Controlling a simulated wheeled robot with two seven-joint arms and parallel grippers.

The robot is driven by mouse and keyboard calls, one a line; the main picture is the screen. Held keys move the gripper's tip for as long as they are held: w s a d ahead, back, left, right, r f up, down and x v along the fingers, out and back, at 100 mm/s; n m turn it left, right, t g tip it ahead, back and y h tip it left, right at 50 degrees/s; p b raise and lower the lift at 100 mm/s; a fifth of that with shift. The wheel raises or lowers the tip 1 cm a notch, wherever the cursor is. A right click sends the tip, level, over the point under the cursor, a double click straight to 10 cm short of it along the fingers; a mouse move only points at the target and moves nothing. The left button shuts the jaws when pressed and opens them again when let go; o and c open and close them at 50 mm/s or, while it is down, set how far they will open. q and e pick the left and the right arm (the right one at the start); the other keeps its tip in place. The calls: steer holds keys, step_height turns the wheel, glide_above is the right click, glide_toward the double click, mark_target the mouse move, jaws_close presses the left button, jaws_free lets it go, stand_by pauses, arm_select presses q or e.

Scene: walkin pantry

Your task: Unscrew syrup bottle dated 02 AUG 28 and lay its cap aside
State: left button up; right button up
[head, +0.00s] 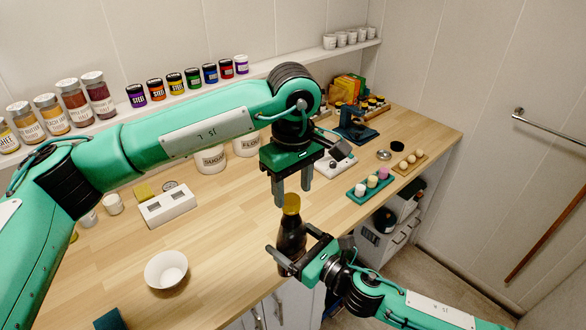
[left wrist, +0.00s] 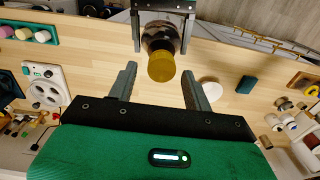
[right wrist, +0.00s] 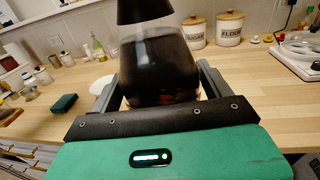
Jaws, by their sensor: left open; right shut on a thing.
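The dark syrup bottle (head: 291,237) stands upright with a yellow cap (head: 291,203) on it. My right gripper (head: 284,262) is shut on the bottle's lower body, which fills the middle of the right wrist view (right wrist: 160,65). My left gripper (head: 291,202) is open and points down from above, its fingertips around or just above the cap level. In the left wrist view the cap (left wrist: 161,67) lies beyond the two open fingers, apart from them. No date on the bottle can be read.
A white bowl (head: 166,271) stands on the wooden counter (head: 225,225) at front left. A white box (head: 167,206) is behind it. A green tray (head: 371,184) with several coloured pieces lies to the right. Counter between bowl and bottle is clear.

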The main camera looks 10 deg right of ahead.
mark_target(292, 201)
arm_select(q)
steer(key=shift+f, duration=1.1)
arm_select(e)
steer(key=shift+r, duration=0.15)
arm_select(q)
steer(key=c, duration=1)
steer(key=shift+c, duration=0.2)
arm_select(e)
steer(key=shift+s, duration=0.1)
